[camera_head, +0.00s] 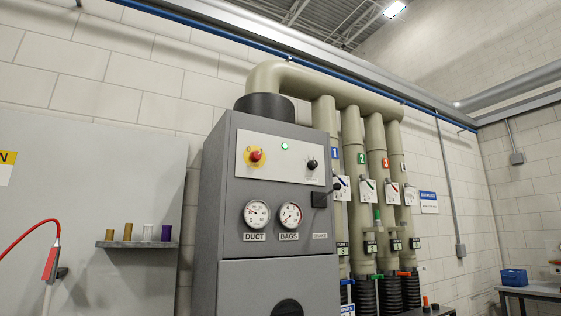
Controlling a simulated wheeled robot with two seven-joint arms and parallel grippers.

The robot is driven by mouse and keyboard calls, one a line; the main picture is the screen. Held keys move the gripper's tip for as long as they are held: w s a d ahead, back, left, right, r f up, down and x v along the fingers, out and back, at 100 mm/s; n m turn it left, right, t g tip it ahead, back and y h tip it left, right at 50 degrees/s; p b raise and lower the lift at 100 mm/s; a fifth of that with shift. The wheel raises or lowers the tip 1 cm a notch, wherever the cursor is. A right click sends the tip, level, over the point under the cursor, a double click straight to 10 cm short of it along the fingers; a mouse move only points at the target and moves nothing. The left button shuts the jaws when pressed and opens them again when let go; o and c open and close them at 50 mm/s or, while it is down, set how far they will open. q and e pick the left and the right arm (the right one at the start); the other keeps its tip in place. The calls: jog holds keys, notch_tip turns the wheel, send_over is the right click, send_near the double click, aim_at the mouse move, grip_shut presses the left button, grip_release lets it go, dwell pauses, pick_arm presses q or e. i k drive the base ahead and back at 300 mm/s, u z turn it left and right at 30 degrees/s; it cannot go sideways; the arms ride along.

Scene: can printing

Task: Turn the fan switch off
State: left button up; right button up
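A grey control cabinet (213,246) stands in the middle of the head view. Its light panel (277,174) carries a red knob on a yellow plate (256,156), a lit green lamp (284,145) and a small black knob (311,164). A black lever (322,199) sticks out at the right, below the panel. The lettering by the knobs is too small to read, so I cannot tell which one is the fan switch. Neither of my grippers shows in the view.
Two gauges, DUCT (256,213) and BAGS (290,215), sit below the panel. Several beige pipes with numbered gates stand right of the cabinet. At left are a shelf (138,244) with small cylinders and a red-handled tool (51,264). A blue bin (514,277) sits at far right.

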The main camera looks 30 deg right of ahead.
aim_at(255, 155)
jog(key=k, duration=1.2)
jog(key=z, duration=1)
jog(key=i, duration=1.05)
jog(key=z, duration=0.95)
jog(key=i, duration=2.75)
jog(key=u, duration=0.55)
